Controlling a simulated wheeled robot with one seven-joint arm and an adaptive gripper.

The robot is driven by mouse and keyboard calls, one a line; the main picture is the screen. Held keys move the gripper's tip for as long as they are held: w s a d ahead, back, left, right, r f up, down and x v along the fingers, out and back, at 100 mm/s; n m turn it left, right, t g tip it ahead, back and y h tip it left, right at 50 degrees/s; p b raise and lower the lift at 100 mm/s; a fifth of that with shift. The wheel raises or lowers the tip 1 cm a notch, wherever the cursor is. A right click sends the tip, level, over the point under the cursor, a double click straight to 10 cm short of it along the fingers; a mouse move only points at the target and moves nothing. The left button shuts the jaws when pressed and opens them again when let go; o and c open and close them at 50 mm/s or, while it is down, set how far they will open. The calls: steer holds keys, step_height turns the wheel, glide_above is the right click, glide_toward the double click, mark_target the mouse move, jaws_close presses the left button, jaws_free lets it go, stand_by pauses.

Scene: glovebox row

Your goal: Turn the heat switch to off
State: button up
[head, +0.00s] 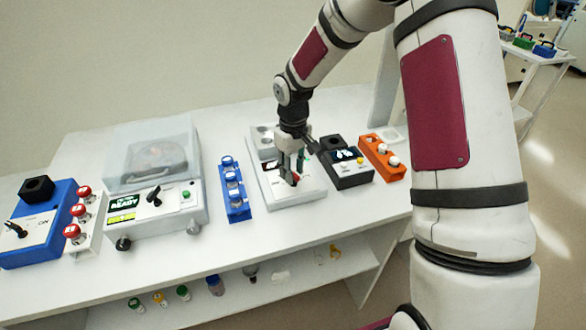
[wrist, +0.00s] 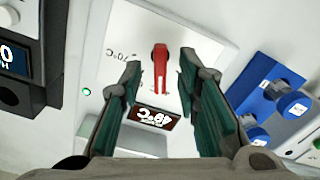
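The heat switch is a red lever knob (wrist: 160,70) on the sloped front panel of a white heating unit (head: 308,191). In the wrist view it lies upright in the picture, between a "70°C" mark and a small display (wrist: 158,117) that seems to read 49°C upside down. My gripper (wrist: 161,64) is open, with its green-padded fingers on either side of the knob and visible gaps to it. In the head view my gripper (head: 291,178) is over the unit's front panel and hides most of the knob. A small green light (wrist: 87,92) glows on the panel.
A blue rack with capped vials (head: 235,205) stands left of the unit. A dark device with a display (head: 347,173) and an orange rack (head: 384,160) stand close on the right. Farther left are a lidded centrifuge (head: 175,218), red-capped bottles and a blue device (head: 50,245).

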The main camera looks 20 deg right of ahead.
step_height(320, 180, up, 12)
stand_by(0.6)
